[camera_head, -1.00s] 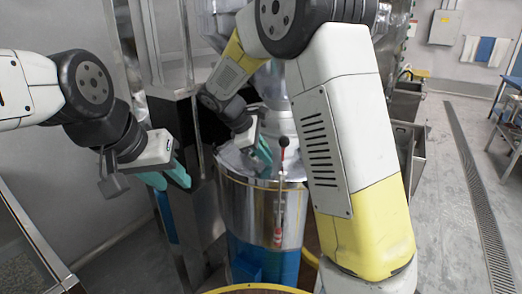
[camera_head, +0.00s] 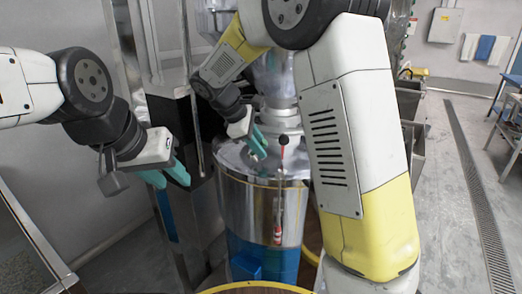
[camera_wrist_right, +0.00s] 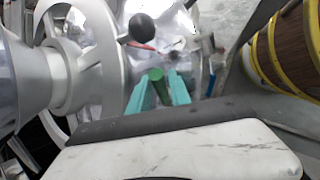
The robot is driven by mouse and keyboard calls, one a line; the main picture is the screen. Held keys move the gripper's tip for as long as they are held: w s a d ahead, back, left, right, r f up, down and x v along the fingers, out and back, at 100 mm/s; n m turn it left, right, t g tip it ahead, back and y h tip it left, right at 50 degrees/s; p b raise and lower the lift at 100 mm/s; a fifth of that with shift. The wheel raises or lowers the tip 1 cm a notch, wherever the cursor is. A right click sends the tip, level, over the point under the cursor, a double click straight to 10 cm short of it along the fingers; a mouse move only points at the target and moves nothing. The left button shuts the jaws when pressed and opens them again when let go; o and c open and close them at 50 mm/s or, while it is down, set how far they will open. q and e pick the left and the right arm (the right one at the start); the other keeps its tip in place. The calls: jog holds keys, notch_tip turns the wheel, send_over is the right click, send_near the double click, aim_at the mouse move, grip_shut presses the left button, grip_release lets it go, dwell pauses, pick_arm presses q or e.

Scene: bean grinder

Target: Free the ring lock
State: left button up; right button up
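A ring-shaped silver collar (camera_wrist_right: 90,40) surrounds the machine's neck in the right wrist view. I cannot tell for certain which part is the ring lock. A short green cylinder (camera_wrist_right: 156,78) stands between the teal fingers of my right gripper (camera_wrist_right: 160,85); contact is unclear. In the head view my right gripper (camera_head: 258,143) is open, low over the metal drum's lid (camera_head: 238,157), left of a black-knobbed lever (camera_head: 284,141). The knob (camera_wrist_right: 142,27) also shows beyond the fingers in the wrist view. My left gripper (camera_head: 167,179) is open and empty, left of the drum.
The steel drum (camera_head: 250,208) has a blue lower part. A yellow-rimmed barrel (camera_wrist_right: 290,50) is at the right of the wrist view. A tall dark cabinet (camera_head: 170,125) stands behind my left gripper. The floor at right (camera_head: 448,190) is clear.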

jog(key=shift+v, duration=2.25)
